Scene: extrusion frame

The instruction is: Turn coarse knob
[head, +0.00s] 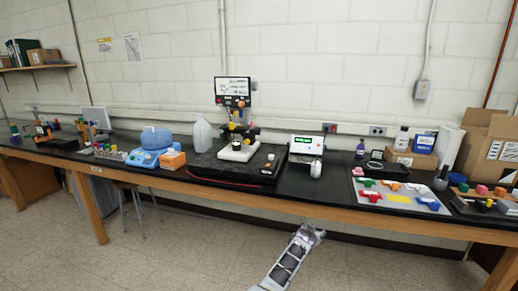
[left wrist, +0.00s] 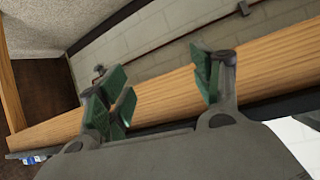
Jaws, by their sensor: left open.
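A microscope-like instrument (head: 237,140) with a white base and dark and yellow upper parts stands on a black platform (head: 262,176) at the middle of the bench. Its knobs are too small to tell apart, so I cannot pick out the coarse knob. In the left wrist view, my left gripper (left wrist: 160,88) is open and empty, with its green finger pads wide apart. The bench's wooden edge (left wrist: 262,65) runs behind the fingers. In the head view, one grey arm of mine reaches up to below the bench front, well short of the instrument. My right gripper is not identifiable.
A screen (head: 233,91) stands behind the instrument. A white box with a green display (head: 306,146) is to its right; a jug (head: 201,135) and a blue device (head: 153,146) are to its left. A tray of coloured parts (head: 400,198) lies farther right. The bench front edge separates my arm from the benchtop.

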